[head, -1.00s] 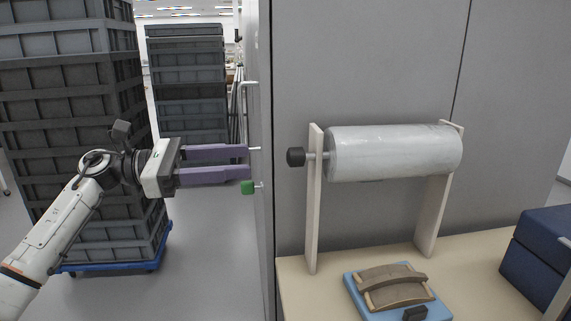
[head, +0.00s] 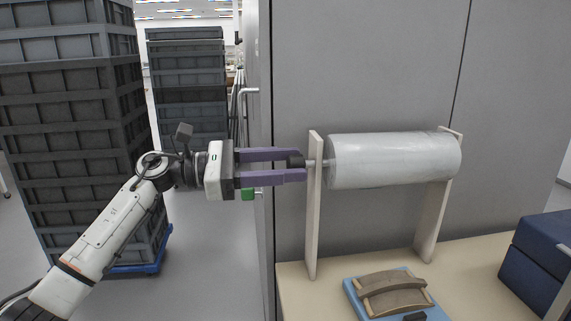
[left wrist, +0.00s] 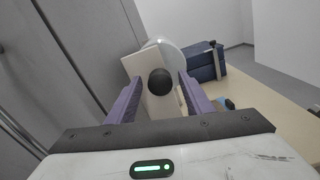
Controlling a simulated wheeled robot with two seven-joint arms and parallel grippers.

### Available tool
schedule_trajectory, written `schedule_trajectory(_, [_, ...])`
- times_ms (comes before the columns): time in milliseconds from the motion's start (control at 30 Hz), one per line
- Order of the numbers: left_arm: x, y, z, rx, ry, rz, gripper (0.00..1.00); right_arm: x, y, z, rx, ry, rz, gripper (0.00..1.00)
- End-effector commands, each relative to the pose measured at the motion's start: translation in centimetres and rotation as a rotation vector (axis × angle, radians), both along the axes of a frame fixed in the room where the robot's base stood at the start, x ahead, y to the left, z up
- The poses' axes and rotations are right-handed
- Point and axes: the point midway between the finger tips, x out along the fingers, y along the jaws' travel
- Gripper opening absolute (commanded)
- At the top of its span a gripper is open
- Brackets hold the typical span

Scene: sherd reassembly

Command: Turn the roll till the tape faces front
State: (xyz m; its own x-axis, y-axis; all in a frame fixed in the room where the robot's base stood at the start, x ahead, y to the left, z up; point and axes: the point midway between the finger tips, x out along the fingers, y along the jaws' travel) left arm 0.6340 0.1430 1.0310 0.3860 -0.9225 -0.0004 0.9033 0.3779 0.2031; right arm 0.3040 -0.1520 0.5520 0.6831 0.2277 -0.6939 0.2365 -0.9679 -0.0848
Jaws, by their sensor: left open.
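A pale grey roll (head: 394,160) lies level between two upright wooden posts. It shows partly behind the near post in the left wrist view (left wrist: 171,52). No tape can be made out on its visible side. A black knob (head: 295,159) sits at the left end of its axle. My left gripper (head: 304,163), with purple fingers, is open around the knob, one finger on each side. In the left wrist view the knob (left wrist: 160,81) stands between the fingers with a gap on each side. My right gripper is not in view.
The left post (head: 314,205) stands just past the fingertips. A curved brown piece (head: 392,291) sits on a blue base (head: 359,300) on the table (head: 473,262). A dark blue box (head: 540,250) is at the right. Stacked grey crates (head: 80,120) stand at the left.

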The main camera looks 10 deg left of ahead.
Motion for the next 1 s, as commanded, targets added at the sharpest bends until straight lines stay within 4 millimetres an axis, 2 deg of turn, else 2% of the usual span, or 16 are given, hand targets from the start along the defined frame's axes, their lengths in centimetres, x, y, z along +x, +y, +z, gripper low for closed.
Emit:
schedule_trajectory(67, [0.0,0.0,0.0,0.0,0.0,0.0,0.45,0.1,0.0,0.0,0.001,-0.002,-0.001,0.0])
schedule_trajectory(300, [0.0,0.0,0.0,0.0,0.0,0.0,0.06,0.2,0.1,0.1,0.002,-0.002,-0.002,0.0])
schedule_trajectory(667, [0.0,0.1,0.1,-0.022,0.056,0.0,0.06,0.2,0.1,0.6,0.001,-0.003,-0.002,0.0])
schedule_trajectory(1000, [0.0,0.1,0.2,-0.118,0.287,0.001,0.06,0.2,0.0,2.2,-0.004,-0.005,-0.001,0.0])
